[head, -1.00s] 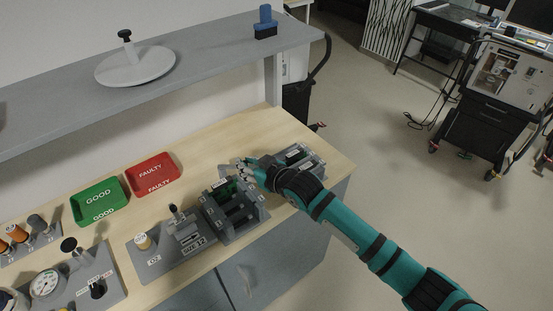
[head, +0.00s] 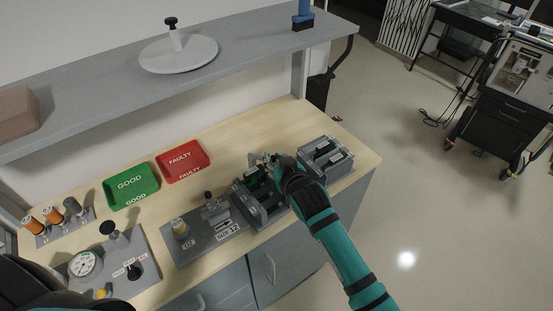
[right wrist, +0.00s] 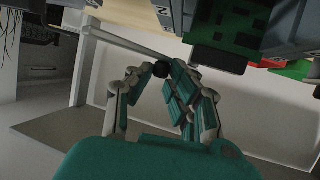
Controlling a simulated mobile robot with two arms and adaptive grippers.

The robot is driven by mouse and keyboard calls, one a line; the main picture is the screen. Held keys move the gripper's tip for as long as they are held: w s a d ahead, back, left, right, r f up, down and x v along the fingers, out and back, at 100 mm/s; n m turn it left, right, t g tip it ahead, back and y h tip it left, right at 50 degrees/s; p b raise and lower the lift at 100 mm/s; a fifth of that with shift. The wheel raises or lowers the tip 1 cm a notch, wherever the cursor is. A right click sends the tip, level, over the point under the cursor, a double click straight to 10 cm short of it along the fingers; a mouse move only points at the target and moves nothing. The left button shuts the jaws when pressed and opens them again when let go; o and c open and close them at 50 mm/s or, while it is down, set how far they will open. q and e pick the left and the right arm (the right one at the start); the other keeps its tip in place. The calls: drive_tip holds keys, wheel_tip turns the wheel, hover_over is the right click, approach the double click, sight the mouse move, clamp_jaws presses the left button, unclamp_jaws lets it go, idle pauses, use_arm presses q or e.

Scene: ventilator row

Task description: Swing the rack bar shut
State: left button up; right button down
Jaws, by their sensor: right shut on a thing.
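The grey rack (head: 262,208) with dark slots stands near the front edge of the wooden bench in the head view. My right gripper (head: 266,162) is at its back edge, with the arm reaching over its right side. In the right wrist view the fingers (right wrist: 160,80) are closed around a small black knob (right wrist: 160,69). A light grey bar (right wrist: 125,43) runs up to this knob from the upper left. A green board (right wrist: 222,45) in the rack shows above the fingers. The bar is mostly hidden in the head view. My left gripper is out of view.
A second grey rack (head: 327,160) stands close on the right of my arm. Green (head: 133,187) and red (head: 184,161) trays lie behind, under a grey shelf (head: 110,92). Bare bench lies behind the rack.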

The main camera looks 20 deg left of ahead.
drive_tip(key=c, duration=1.2)
unclamp_jaws()
drive_tip(key=shift+w+d+f, duration=0.15)
drive_tip(key=shift+d, duration=0.2)
drive_tip(key=shift+c, duration=0.2)
drive_tip(key=shift+s, duration=0.25)
drive_tip(key=v, duration=1.1)
drive_tip(key=shift+d+r, duration=0.25)
drive_tip(key=shift+d, duration=0.1)
drive_tip(key=shift+s, duration=0.1)
